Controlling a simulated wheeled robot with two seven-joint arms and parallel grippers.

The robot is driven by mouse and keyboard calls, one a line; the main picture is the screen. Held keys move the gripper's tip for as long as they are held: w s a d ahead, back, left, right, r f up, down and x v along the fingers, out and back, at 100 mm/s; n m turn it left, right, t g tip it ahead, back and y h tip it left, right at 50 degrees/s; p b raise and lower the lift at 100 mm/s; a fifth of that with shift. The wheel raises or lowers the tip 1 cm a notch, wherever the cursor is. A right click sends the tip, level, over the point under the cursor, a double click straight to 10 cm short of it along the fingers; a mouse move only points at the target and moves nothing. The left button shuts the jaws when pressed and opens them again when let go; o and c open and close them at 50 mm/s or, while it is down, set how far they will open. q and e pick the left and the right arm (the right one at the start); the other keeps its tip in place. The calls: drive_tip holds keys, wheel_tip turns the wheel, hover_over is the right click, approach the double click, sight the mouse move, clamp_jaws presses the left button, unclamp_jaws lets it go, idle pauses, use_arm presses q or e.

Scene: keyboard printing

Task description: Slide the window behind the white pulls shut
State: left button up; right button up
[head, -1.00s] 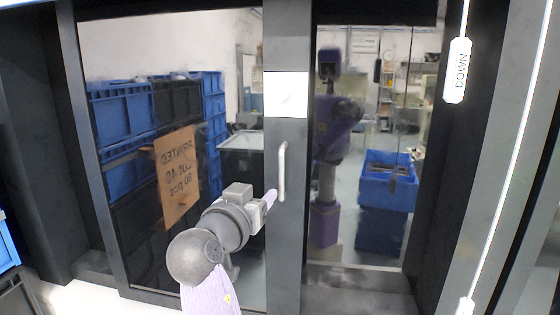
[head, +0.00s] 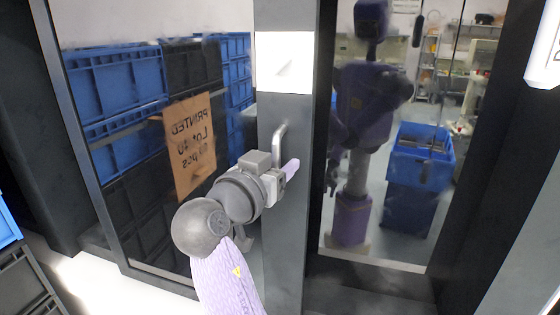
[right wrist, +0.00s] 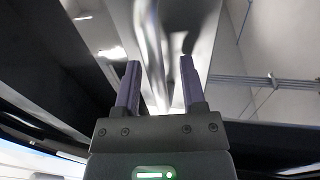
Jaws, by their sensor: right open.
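The grey-framed sliding window has a dark glass pane (head: 105,32) and a wide grey upright (head: 281,240) at its right side. A silver bar handle (head: 280,134) stands upright on that upright, below a white label (head: 284,62). My right gripper (head: 291,172) is at the handle's lower part, with one purple finger showing. In the right wrist view its two fingers (right wrist: 159,85) are open, and the blurred bar (right wrist: 153,45) runs between and beyond them. Whether they touch it I cannot tell. A white pull (head: 545,52) hangs at the upper right, cut by the edge. My left gripper is out of view.
Another glass pane (head: 408,225) lies right of the upright, showing a purple robot figure and a blue crate (head: 421,158). Blue and black crates and a cardboard sign (head: 190,145) show in the left pane. A dark crate (head: 25,285) stands at lower left.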

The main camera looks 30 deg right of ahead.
drive_tip(key=shift+s+a, duration=0.15)
drive_tip(key=shift+a, duration=0.05)
drive_tip(key=c, duration=0.4)
clamp_jaws()
idle(0.7)
